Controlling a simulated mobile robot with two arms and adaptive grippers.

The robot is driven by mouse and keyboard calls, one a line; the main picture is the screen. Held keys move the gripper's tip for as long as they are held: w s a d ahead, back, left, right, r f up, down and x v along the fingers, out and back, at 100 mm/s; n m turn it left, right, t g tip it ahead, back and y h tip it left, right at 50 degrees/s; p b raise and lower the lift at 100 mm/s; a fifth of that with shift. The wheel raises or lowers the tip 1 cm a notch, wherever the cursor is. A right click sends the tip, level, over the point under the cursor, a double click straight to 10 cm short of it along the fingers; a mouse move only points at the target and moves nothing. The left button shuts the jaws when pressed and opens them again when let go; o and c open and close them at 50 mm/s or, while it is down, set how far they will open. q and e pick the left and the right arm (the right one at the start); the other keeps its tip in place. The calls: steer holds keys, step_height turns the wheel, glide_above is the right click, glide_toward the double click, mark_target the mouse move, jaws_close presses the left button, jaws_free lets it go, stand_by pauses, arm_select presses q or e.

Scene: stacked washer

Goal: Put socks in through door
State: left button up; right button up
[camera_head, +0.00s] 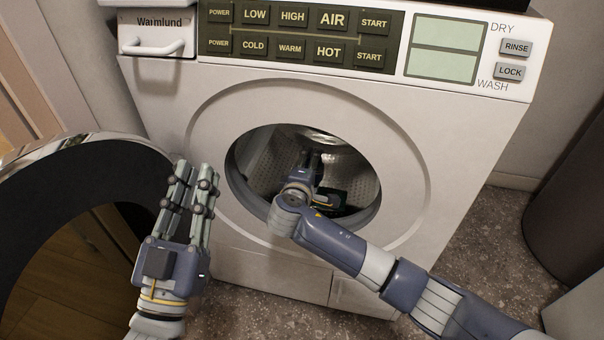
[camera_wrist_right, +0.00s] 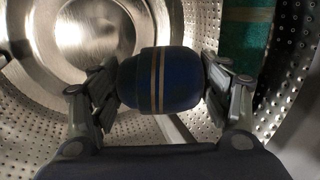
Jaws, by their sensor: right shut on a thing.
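The washer (camera_head: 400,145) has a round opening, and its door (camera_head: 130,165) stands swung open to the left. My right arm reaches through the opening, and my right gripper (camera_head: 306,168) is inside the drum. In the right wrist view my right gripper (camera_wrist_right: 160,88) is shut on a dark blue sock (camera_wrist_right: 185,80) with tan stripes. A green sock (camera_wrist_right: 247,45) with a tan stripe lies in the drum to the right of it. Dark green cloth (camera_head: 330,198) also shows low in the opening in the head view. My left gripper (camera_head: 190,190) is open and empty, in front of the washer beside the door.
The perforated metal drum wall (camera_wrist_right: 285,100) surrounds my right gripper. The control panel (camera_head: 300,35) and a detergent drawer (camera_head: 155,40) are above the opening. A dark rounded bin (camera_head: 570,190) stands at the right. Speckled floor (camera_head: 490,235) is clear right of the washer.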

steer(key=shift+w+d, duration=0.2)
steer(key=shift+w, duration=0.25)
arm_select(q)
steer(key=shift+w+a+f, duration=0.15)
steer(key=shift+w+f, duration=0.15)
steer(key=shift+f, duration=0.05)
arm_select(e)
steer(key=o, duration=1.1)
steer(key=shift+s, duration=0.15)
steer(key=v, duration=1.2)
